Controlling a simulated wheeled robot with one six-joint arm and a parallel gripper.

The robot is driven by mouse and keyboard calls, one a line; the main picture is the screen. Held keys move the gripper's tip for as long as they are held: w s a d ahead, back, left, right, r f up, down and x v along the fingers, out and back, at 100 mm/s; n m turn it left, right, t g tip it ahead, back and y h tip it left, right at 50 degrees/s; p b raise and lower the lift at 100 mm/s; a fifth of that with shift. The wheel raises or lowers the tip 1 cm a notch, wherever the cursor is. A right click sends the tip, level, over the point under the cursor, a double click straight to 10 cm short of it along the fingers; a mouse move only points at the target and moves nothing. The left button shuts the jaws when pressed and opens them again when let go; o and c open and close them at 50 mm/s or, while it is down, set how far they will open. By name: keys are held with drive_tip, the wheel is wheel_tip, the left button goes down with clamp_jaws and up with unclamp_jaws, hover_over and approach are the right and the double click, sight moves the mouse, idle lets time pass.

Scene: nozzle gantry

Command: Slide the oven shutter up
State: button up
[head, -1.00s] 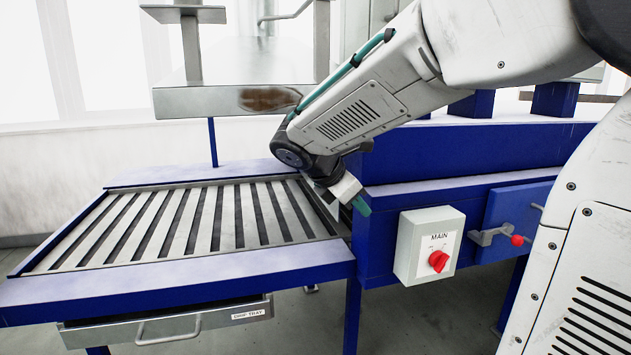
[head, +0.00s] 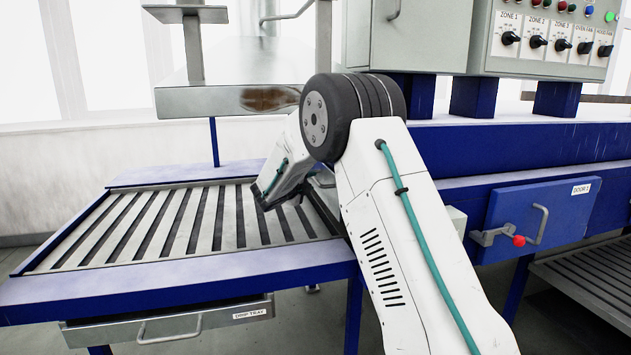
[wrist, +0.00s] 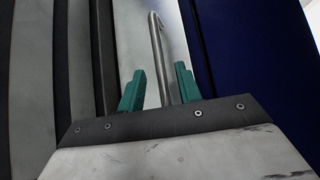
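In the wrist view, a pale metal panel (wrist: 130,28), which looks like the oven shutter, stands beside a dark blue frame. A bent round metal handle (wrist: 158,50) is on it. My gripper (wrist: 159,88) is open, with its two teal fingers on either side of the handle's line.
A slatted conveyor bed (head: 190,222) with a blue frame lies left of the oven, above a drip tray (head: 170,325). A latched blue door (head: 545,212) is at right. A control box (head: 545,40) sits above. A metal hood (head: 230,98) overhangs the bed.

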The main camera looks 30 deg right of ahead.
sight(315, 177)
drive_tip(key=shift+x, duration=2.3)
